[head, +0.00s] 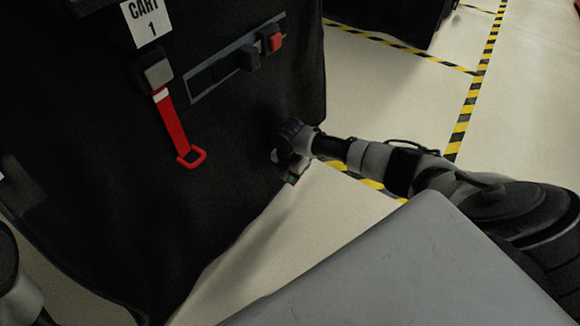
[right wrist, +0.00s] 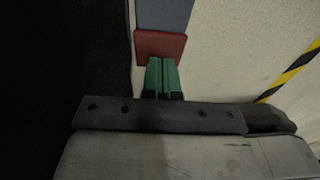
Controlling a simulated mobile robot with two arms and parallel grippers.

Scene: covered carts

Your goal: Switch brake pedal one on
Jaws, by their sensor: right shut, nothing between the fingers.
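Cart 1 (head: 120,215) stands under a black cover at the left of the head view. In the right wrist view, a red pad (right wrist: 160,43) on a blue-grey bar (right wrist: 165,12) lies just beyond my right fingertips; it looks like a brake pedal. My right gripper (head: 292,178) is low beside the cart's right edge. In the right wrist view its green fingertips (right wrist: 162,74) are together and empty, overlapping the pad's lower edge. I cannot tell whether they touch it. The pad is not clearly visible in the head view. My left gripper is out of view.
A red strap with a loop handle (head: 175,130) hangs on the cart's front. A grey slide panel (head: 222,72) with a dark knob and red block is beside it. Another black covered cart (head: 395,18) stands behind. Yellow-black tape (head: 475,85) marks the pale floor.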

